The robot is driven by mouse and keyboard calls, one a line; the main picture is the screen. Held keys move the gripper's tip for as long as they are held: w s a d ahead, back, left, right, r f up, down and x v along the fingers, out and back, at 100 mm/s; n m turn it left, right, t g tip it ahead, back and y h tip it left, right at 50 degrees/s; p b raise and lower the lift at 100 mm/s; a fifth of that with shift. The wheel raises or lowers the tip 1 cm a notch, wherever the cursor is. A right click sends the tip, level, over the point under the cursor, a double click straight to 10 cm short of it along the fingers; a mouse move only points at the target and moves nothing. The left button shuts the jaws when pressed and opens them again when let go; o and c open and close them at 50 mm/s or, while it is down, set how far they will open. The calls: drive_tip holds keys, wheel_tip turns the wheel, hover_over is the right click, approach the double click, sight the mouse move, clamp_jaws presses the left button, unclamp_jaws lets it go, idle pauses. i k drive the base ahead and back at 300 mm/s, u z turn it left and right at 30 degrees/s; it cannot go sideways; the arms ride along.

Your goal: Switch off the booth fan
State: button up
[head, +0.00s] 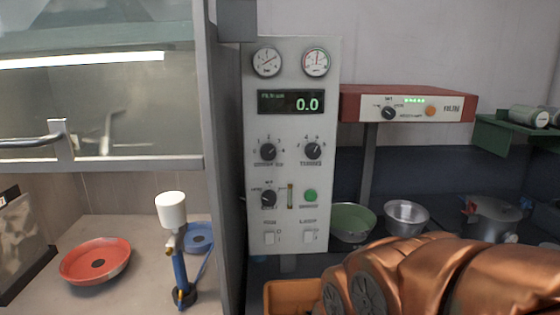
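A white control panel (290,145) stands upright in the middle of the head view, beside the booth (98,80) on the left. Near its bottom are two small white rocker switches, a left one (270,238) and a right one (310,237). Their labels are too small to read surely, and I cannot tell their positions. Above them are a green round button (310,195) and several black knobs. A dark display (291,102) reads 0.0. The fan itself does not show. My copper-coloured arm fills the lower right; my gripper is not in view.
The booth's glass front has a metal handle (35,142). Inside are a red pan (95,262) and a blue burner with a white top (171,210). Right of the panel are a red-framed unit (408,104), a green pan (352,222) and a metal pot (406,217). An orange bin (290,297) stands below.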

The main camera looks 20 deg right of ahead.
sight(270, 237)
drive_tip(key=u, duration=0.75)
drive_tip(key=k, duration=0.45)
drive_tip(key=u, duration=1.1)
